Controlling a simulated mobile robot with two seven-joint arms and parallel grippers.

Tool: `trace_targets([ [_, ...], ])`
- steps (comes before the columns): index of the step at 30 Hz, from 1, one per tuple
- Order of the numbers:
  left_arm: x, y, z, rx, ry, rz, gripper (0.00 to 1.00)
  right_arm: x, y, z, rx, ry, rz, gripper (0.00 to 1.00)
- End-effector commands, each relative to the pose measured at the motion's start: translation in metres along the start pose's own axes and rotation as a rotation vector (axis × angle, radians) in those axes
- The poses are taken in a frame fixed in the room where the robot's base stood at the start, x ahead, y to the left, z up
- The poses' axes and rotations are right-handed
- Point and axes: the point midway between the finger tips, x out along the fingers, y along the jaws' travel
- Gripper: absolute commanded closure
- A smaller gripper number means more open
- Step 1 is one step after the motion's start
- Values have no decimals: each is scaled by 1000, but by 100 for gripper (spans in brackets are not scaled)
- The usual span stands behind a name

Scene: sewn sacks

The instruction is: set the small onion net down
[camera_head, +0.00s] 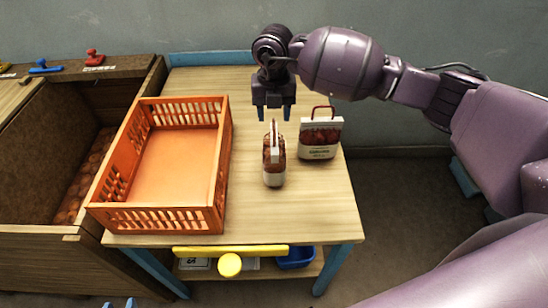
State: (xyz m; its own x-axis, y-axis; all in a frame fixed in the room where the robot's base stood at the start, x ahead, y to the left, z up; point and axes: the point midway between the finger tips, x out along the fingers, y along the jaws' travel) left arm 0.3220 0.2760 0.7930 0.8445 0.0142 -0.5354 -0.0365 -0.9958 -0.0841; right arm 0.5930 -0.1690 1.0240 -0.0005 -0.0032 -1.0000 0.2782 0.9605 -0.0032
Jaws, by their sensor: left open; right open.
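Two red-brown onion nets with white labels stand on the wooden table. One net (274,172) is seen edge-on near the middle, with a pale strip along its top. The other net (320,150) stands to its right and a little behind, label facing front, with a red loop handle. I cannot tell for sure which is the small one. My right gripper (274,114) points down just behind and above the edge-on net, its blue fingertips apart and nothing between them.
An empty orange crate (220,150) takes up the table's left side. The table (310,210) is bare in front of the nets. A yellow bar (230,250) runs along its front. A brown bin (50,245) stands to the left; a blue tray (297,258) sits on the lower shelf.

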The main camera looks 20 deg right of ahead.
Motion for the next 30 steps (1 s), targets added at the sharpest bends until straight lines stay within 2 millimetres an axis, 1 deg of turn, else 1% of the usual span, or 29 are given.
trace_targets([
  [1, 0, 0, 1, 0, -1, 0, 57, 8, 0, 0, 0, 2, 0, 49],
  [3, 0, 0, 1, 1, -1, 0, 57, 16, 1, 0, -1, 1, 2, 49],
  [8, 0, 0, 0, 1, -1, 0, 57, 24, 0, -1, -1, 1, 2, 49],
  [11, 0, 0, -1, 1, 0, 0, 57, 32, 0, -1, 0, 1, 2, 49],
  [19, -1, -1, -2, 1, 1, 0, 57, 67, -1, -2, -1, 3, 2, 49],
  [22, -1, -1, -2, 1, 1, 0, 57, 72, -1, -2, -1, 0, 2, 49],
  [27, -1, -1, -2, 1, 2, 0, 57, 72, -1, -2, -2, 0, 3, 49],
  [28, -1, -1, -2, 1, 2, 0, 57, 72, -1, -2, -2, 0, 3, 52],
  [30, -1, -1, -3, 1, 2, 0, 57, 72, -1, -2, -2, 0, 3, 63],
])
